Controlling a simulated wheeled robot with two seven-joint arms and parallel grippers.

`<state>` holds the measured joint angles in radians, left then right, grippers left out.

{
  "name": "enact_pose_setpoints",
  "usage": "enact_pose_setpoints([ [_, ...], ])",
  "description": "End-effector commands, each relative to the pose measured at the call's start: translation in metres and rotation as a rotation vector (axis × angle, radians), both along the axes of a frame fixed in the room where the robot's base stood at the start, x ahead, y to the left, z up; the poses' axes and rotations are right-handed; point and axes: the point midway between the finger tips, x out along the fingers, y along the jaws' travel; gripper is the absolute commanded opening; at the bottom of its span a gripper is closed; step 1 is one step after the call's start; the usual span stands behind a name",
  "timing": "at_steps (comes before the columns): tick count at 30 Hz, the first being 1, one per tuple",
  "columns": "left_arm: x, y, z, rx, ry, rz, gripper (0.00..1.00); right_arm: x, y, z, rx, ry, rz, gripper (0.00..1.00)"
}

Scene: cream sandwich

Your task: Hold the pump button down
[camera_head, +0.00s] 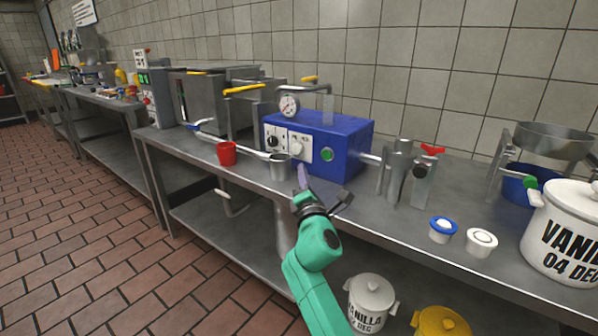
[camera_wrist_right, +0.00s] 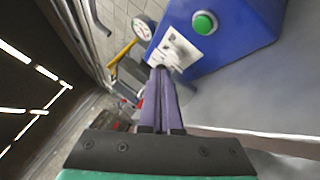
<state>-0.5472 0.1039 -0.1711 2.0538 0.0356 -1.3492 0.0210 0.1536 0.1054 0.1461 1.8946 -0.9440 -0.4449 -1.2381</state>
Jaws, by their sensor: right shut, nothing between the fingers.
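The blue pump box (camera_head: 345,135) stands on the steel counter, with a round green button (camera_head: 327,154) on its front face. My right gripper (camera_head: 303,170) is in front of the box, its purple fingers shut and empty, below and left of the green button in the head view. In the right wrist view the button (camera_wrist_right: 204,23) shows at the top, on the blue box (camera_wrist_right: 245,30). The shut fingers (camera_wrist_right: 160,72) point toward the white switch panel and are apart from the button. My left gripper is not in view.
A metal cup (camera_head: 280,167) and a red cup (camera_head: 227,153) are left of my right gripper. A pressure gauge (camera_head: 289,105) is above the box. Steel cylinders (camera_head: 397,170) stand to its right, then two small tubs and a vanilla pot (camera_head: 566,232).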

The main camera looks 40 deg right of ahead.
Motion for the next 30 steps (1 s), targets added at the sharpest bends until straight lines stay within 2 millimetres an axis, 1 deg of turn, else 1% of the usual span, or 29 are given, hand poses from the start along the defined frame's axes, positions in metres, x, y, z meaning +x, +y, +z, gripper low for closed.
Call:
enact_pose_setpoints([
  [5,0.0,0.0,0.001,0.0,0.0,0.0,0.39,0.001,0.0,0.0,0.002,0.001,0.002,0.0],
  [8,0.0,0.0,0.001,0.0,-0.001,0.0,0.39,0.002,-0.004,0.0,0.003,0.001,0.003,0.0],
  [11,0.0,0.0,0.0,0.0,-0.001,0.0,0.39,0.005,-0.013,0.0,0.002,0.001,0.004,0.0],
  [21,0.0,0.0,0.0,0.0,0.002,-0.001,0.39,0.019,-0.061,-0.001,0.004,0.003,0.002,0.0],
  [24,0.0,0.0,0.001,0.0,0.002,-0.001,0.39,0.023,-0.073,-0.001,0.003,0.003,0.004,0.0],
  [27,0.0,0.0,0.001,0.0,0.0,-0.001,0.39,0.026,-0.08,-0.001,0.005,0.002,0.004,0.0],
  [30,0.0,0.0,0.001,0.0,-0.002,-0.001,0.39,0.026,-0.083,-0.001,0.005,0.001,0.005,0.0],
])
